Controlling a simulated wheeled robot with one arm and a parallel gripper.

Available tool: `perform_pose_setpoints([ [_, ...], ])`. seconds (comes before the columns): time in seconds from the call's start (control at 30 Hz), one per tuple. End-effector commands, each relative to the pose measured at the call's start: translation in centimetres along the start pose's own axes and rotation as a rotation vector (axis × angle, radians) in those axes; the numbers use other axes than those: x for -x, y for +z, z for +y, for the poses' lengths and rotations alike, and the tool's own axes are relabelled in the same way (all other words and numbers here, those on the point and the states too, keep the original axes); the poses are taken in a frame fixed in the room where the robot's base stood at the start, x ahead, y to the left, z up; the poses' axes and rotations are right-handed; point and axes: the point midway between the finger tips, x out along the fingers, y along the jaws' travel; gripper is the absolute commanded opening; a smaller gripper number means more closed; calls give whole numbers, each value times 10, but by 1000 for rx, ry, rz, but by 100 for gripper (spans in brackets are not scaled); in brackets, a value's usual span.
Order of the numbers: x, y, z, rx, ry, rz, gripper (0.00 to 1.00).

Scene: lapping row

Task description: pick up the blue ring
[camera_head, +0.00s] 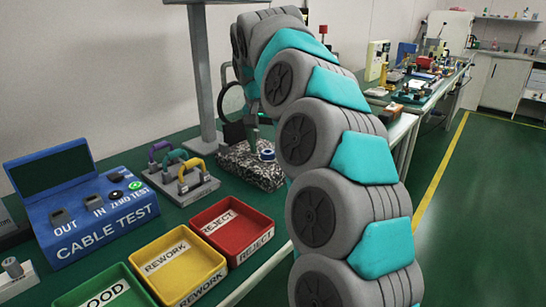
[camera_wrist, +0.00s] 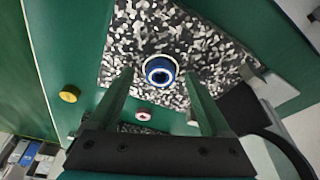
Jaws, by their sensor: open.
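The blue ring (camera_wrist: 160,65) lies on a black-and-white speckled block (camera_wrist: 205,45), with a pale rim around it and a dark centre. In the head view the blue ring (camera_head: 267,154) shows on top of the speckled block (camera_head: 245,172), near its right part. My gripper (camera_wrist: 160,78) is open, its two green fingers apart on either side of the ring in the wrist view, with nothing between them held. In the head view my gripper (camera_head: 252,132) points down over the block, partly hidden by my arm.
Red (camera_head: 243,207), yellow (camera_head: 205,250) and green trays stand at the front of the bench. A grey post (camera_head: 201,80) and a dark-rimmed hoop (camera_head: 233,100) stand close behind my gripper.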

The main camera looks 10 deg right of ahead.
Motion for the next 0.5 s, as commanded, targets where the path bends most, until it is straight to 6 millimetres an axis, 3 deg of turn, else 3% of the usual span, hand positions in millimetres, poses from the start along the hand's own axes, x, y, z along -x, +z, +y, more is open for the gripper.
perform_pose_setpoints([
  [0.2,-2,0,-1,0,1,0,82],
  [0.5,-2,0,-1,0,1,0,48],
])
